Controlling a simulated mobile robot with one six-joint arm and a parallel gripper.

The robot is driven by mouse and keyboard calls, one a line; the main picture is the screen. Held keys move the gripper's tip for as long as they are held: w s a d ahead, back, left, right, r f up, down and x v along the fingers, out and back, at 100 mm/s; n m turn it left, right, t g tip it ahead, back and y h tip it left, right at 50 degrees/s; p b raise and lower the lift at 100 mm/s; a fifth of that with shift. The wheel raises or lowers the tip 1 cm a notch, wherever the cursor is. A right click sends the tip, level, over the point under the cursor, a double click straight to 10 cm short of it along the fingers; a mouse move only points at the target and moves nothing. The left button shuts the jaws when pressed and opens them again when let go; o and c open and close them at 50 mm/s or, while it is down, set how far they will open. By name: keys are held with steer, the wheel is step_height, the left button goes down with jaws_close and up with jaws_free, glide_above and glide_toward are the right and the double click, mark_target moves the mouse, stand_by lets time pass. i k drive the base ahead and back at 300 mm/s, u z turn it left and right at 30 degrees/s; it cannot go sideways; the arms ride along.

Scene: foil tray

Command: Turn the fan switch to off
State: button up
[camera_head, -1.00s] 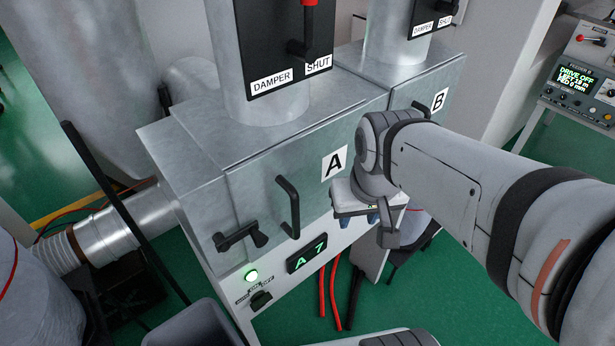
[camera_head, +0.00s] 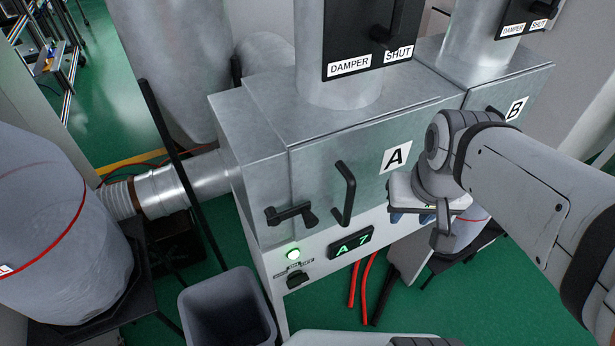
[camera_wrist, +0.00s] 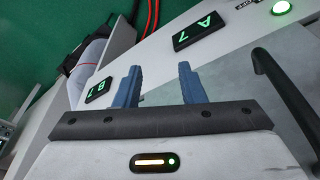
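The fan switch (camera_head: 297,279) is a small black knob on the white panel under cabinet A. Its label is too small to read surely in the head view, and the knob's setting is unclear. A green lamp (camera_head: 293,254) glows just above it. The lamp also shows at the top right of the wrist view (camera_wrist: 281,8). My gripper (camera_wrist: 156,78) has its two blue fingers apart with nothing between them. In the head view my gripper (camera_head: 412,214) hangs in front of cabinet A, to the right of the switch and away from it.
Cabinet A (camera_head: 310,190) has a black door handle (camera_head: 346,194) and a latch lever (camera_head: 291,214) above the panel. A green display (camera_head: 350,244) reads A 7. A grey bin (camera_head: 228,310) stands below left of the switch. Red hoses (camera_head: 360,283) hang below the panel.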

mark_target(297, 278)
steer(key=z, duration=1.55)
steer(key=k, duration=1.75)
steer(key=u, duration=1.85)
steer(key=i, duration=0.5)
steer(key=z, duration=0.05)
